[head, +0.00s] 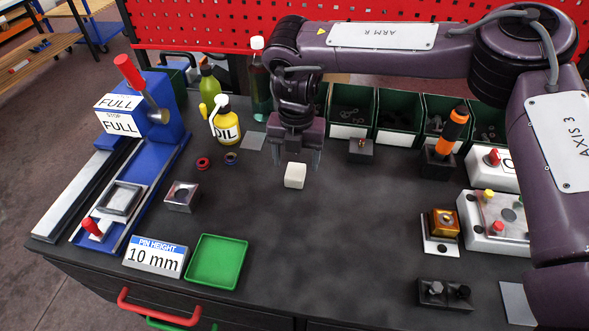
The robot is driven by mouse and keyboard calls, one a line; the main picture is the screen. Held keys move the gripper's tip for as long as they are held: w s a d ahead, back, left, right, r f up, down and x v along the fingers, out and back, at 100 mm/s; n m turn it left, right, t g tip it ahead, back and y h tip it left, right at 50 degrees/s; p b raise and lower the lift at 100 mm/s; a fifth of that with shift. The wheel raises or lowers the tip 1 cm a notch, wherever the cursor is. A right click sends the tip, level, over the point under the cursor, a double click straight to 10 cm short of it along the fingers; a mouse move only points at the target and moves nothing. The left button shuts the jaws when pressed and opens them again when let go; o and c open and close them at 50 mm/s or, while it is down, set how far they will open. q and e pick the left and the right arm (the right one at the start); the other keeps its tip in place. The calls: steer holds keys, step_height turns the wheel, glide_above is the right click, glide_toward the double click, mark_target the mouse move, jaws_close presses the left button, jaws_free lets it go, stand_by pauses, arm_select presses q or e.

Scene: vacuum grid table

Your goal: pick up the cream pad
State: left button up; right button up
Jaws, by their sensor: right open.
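The cream pad (294,176) is a small pale block in the middle of the dark table, just below my right gripper as seen in the head view. My right gripper (296,161) points down with its two fingers spread, one toward each side of the pad. Its jaws are open. I cannot tell how much height separates the fingertips from the pad or table. My left gripper is not in view.
A green tray (217,262) and a pin height block (155,257) sit front left. A blue press (130,190) stands left. An oil bottle (226,126) and green bins (352,108) line the back. Fixtures (440,233) stand right. The table's middle front is clear.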

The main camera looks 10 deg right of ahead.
mark_target(295, 172)
steer(key=f, duration=0.2)
steer(key=f+p, duration=0.1)
steer(key=f, duration=0.1)
steer(key=shift+w+a, duration=0.1)
steer(key=shift+w, duration=0.1)
steer(key=shift+f, duration=0.6)
steer(key=c, duration=1)
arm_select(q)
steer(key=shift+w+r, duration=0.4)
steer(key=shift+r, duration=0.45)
arm_select(e)
steer(key=shift+c, duration=0.3)
steer(key=shift+r, duration=0.1)
